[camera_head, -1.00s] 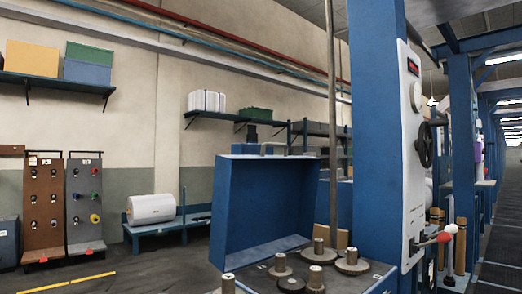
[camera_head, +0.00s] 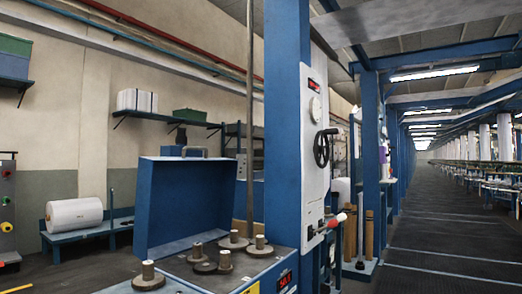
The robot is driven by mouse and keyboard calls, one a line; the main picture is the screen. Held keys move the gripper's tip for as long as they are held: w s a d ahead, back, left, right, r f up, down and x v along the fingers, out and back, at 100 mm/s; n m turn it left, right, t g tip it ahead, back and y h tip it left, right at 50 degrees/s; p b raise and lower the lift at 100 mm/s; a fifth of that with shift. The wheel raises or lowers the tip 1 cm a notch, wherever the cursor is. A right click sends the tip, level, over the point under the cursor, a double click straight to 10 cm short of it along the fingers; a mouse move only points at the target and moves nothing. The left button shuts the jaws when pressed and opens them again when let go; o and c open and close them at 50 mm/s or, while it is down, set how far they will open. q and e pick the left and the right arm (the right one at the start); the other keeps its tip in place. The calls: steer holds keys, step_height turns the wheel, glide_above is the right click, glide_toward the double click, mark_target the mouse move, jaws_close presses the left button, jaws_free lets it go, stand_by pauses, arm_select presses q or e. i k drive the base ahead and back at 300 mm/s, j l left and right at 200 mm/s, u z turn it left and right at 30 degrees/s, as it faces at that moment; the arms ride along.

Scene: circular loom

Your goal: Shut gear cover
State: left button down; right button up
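The gear cover (camera_head: 188,200) is a blue box-like lid with a handle (camera_head: 192,150) on its upper edge. It stands raised open at the back of the gear box (camera_head: 235,276), with its hollow side toward me. Several round gears with pale hubs lie exposed on the box top, one of them at the front left (camera_head: 148,279) and another at the right (camera_head: 259,245). Neither of my grippers is in view.
A blue column (camera_head: 287,130) rises right of the gears, with a white panel (camera_head: 314,150), a black handwheel (camera_head: 325,148) and a red-tipped lever (camera_head: 331,224). A long aisle (camera_head: 440,230) is free at the right. A white roll (camera_head: 74,215) lies on a low blue bench at the left.

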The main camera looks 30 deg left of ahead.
mark_target(182, 201)
steer(key=j+z, duration=0.2)
steer(key=j, duration=0.55)
steer(key=j+z, duration=0.25)
steer(key=j, duration=0.55)
steer(key=k+j+z, duration=0.2)
steer(key=j, duration=0.55)
steer(key=i, duration=0.1)
